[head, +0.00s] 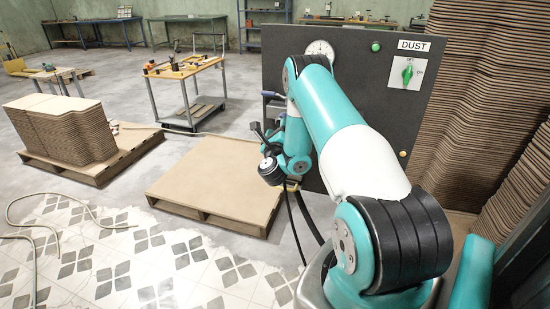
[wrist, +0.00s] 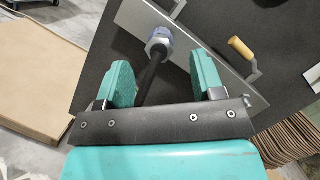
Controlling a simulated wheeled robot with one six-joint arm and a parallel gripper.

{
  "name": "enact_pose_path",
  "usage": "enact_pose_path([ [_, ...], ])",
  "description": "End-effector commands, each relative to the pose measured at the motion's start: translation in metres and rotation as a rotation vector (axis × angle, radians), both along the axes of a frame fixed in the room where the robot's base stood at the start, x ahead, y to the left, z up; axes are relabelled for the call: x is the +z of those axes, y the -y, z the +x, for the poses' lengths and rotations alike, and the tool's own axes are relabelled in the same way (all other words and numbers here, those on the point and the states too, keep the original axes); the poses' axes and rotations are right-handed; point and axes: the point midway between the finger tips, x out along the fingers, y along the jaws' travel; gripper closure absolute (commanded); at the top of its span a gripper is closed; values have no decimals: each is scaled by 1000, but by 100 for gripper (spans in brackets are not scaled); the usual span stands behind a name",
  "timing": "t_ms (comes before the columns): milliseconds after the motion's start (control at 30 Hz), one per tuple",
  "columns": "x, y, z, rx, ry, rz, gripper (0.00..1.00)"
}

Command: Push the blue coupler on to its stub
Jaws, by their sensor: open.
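The blue coupler (wrist: 160,40) shows in the wrist view as a blue-grey collar against a pale metal plate (wrist: 205,60). A black hose (wrist: 150,82) runs from it towards me, between my fingers. The stub is not distinguishable; I cannot tell how far the coupler sits on it. My gripper (wrist: 161,66) is open, with one teal finger on each side of the hose and the coupler just beyond the fingertips. No finger visibly grips either one. In the head view my arm reaches to the left side of the dark panel (head: 385,125), and the fingers are hard to make out.
The dark panel carries a gauge (head: 320,49), a green switch (head: 407,74) and a DUST label. A handle with a yellow grip (wrist: 242,48) sticks out near the coupler. A board-topped pallet (head: 205,170) lies beside the panel. Stacked curved boards (head: 480,100) stand at right.

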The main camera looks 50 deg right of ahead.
Motion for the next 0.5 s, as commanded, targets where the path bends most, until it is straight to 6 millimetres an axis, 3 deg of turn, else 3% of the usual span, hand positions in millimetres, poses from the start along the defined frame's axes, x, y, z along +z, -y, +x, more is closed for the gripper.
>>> enact_pose_path([
  [100,-12,-26,-16,4,-4,1,38],
  [500,-22,-49,-34,0,4,-2,38],
])
